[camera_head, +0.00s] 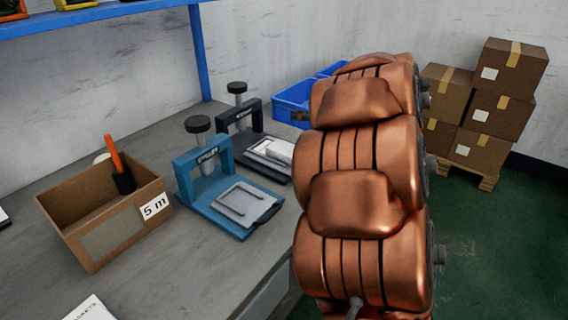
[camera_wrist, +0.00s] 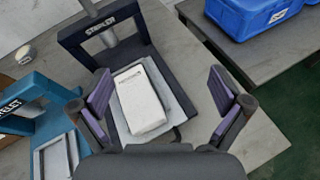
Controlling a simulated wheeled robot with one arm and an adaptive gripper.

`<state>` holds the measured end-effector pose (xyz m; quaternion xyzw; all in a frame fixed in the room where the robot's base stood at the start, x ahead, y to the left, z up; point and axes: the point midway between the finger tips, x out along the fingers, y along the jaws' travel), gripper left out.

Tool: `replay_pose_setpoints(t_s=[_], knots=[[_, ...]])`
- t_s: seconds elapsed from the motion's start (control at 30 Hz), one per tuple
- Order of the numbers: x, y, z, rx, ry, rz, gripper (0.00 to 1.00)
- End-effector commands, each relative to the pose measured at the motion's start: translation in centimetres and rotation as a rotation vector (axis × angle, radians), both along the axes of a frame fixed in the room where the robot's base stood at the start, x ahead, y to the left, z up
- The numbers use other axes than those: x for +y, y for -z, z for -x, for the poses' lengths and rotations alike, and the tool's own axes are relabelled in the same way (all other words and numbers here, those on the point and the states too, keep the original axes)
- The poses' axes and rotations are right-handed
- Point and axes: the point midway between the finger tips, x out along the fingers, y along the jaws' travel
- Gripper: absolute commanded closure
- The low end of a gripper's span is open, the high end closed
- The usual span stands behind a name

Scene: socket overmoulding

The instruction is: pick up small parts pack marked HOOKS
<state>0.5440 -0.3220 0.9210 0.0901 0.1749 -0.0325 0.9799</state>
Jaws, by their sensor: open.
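A white pack (camera_wrist: 143,100) lies on the plate of a dark press in the wrist view. Small dark print shows near its far edge, too small to read, so I cannot tell if it says HOOKS. It also shows in the head view as a white block (camera_head: 274,150), partly hidden by my arm. My gripper (camera_wrist: 160,98) is open, with one purple-padded finger on each side of the pack and apart from it. My gripper is hidden behind my arm in the head view.
The dark press (camera_wrist: 112,40) rises beyond the pack. A blue press (camera_head: 205,180) stands beside it. A cardboard box (camera_head: 105,215) marked 5 m holds an orange-handled tool. A white labelled item (camera_head: 90,309) lies at the near edge. Blue bins (camera_head: 292,100) stand behind.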

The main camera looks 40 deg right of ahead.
Motion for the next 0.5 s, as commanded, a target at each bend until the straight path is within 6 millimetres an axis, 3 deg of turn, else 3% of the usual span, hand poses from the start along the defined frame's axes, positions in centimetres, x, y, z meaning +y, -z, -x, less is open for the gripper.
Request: replay_pose_setpoints(t_s=[0.03, 0.2, 0.37, 0.5], knots=[[0.1, 2.4, 0.6, 0.012, -0.073, 0.039, 0.0], [1.9, 6.5, 2.6, 0.025, -0.297, 0.129, 0.0], [3.0, 8.1, 4.0, 0.014, -0.407, 0.162, 0.0], [3.5, 8.4, 3.9, 0.01, -0.439, 0.168, 0.0]])
